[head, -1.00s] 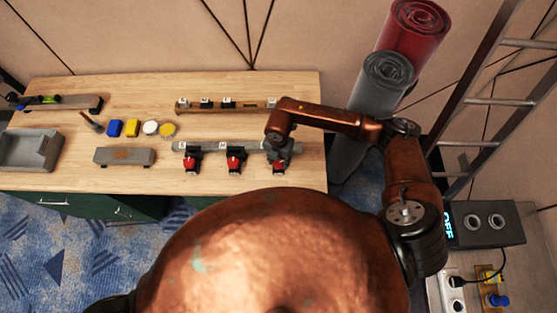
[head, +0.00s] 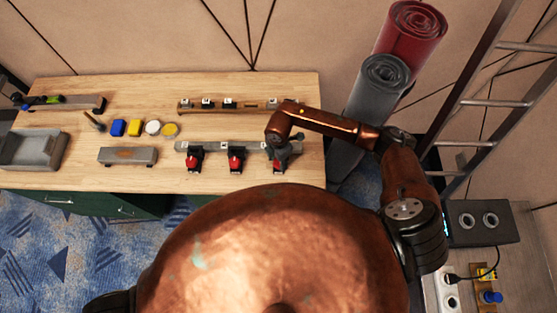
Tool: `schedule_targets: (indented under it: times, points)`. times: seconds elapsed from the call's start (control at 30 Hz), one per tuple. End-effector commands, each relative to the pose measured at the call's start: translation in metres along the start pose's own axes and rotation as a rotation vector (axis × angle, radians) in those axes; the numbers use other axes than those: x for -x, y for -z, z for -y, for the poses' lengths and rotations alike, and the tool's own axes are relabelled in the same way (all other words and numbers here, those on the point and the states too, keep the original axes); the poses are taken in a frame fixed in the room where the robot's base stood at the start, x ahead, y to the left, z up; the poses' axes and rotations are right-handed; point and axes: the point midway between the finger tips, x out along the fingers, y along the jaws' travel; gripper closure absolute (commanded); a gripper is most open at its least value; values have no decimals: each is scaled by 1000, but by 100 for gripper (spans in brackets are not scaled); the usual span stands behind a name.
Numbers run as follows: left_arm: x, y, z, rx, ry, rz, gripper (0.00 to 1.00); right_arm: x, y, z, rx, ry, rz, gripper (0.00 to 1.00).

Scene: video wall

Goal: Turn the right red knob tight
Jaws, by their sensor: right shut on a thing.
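Red knobs hang along the front of a grey bar (head: 215,147) on the wooden table. The left red knob (head: 194,163) and the middle red knob (head: 236,163) are in plain view. My right gripper (head: 283,160) points down at the right end of the bar, over the place of the right red knob. It is shut on that knob, which it and my wrist almost wholly hide. How far the knob is turned cannot be seen. My left gripper is out of view.
A second bar (head: 240,105) with small fittings lies behind. To the left are a grey block (head: 127,156), yellow and blue pieces, white and yellow round pieces and a grey tray (head: 33,149). Rolls (head: 385,75) and a ladder (head: 480,100) stand right of the table.

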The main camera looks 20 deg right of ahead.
Motion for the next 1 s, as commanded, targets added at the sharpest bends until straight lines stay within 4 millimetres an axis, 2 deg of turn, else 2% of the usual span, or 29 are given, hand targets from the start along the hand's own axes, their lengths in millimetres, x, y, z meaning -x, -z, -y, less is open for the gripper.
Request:
schedule_targets:
  times: [0.4, 0.43, 0.5, 0.67, 1.0]
  points:
    - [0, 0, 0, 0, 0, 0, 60, 0, -1, -1, -9, -1, 1, 90]
    - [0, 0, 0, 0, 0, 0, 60, 0, -1, -1, -9, -1, 1, 65]
    - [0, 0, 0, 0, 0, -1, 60, 0, -1, -1, -9, -1, 1, 60]
    - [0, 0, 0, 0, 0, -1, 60, 0, 0, 0, -8, -1, 0, 49]
    - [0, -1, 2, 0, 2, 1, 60, 4, 0, -1, -6, -1, 0, 49]
